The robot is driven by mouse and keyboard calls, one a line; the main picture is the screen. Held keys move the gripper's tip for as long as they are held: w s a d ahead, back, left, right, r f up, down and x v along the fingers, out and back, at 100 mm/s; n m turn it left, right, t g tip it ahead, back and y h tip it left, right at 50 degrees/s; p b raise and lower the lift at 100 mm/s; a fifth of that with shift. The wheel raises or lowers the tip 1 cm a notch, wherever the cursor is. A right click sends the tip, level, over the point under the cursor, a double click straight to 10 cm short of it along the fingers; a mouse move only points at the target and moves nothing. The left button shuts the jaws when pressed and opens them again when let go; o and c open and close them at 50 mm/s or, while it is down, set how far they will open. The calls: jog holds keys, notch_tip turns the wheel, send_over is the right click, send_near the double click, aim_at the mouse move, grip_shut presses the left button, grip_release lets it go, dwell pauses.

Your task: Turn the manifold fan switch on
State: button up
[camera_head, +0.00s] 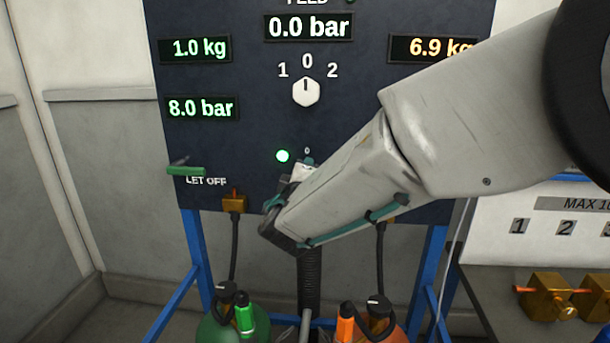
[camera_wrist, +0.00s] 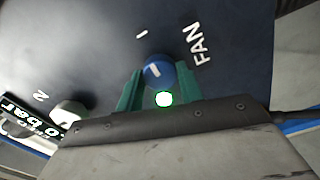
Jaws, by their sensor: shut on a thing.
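The fan switch is a round blue knob (camera_wrist: 158,71) on the dark panel, beside the word FAN and a "1" mark in the wrist view. It has a short white mark whose exact direction is hard to read. My gripper (camera_wrist: 159,88) has its teal fingers on either side of the knob and is shut on it. In the head view, my gripper (camera_head: 296,180) is at the lower middle of the panel and hides the knob. The lit lamp (camera_head: 282,156) and a small "0" show just above it.
A white selector (camera_head: 306,92) points to 0 above, under the 0.0 bar display (camera_head: 308,27). A green LET OFF lever (camera_head: 186,171) sticks out at left. Brass valves (camera_head: 550,297) are at right.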

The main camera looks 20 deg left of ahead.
jog(key=shift+f, duration=0.1)
jog(key=o, duration=1)
jog(key=shift+s, duration=0.1)
jog(key=v, duration=0.7)
jog(key=shift+s, duration=0.35)
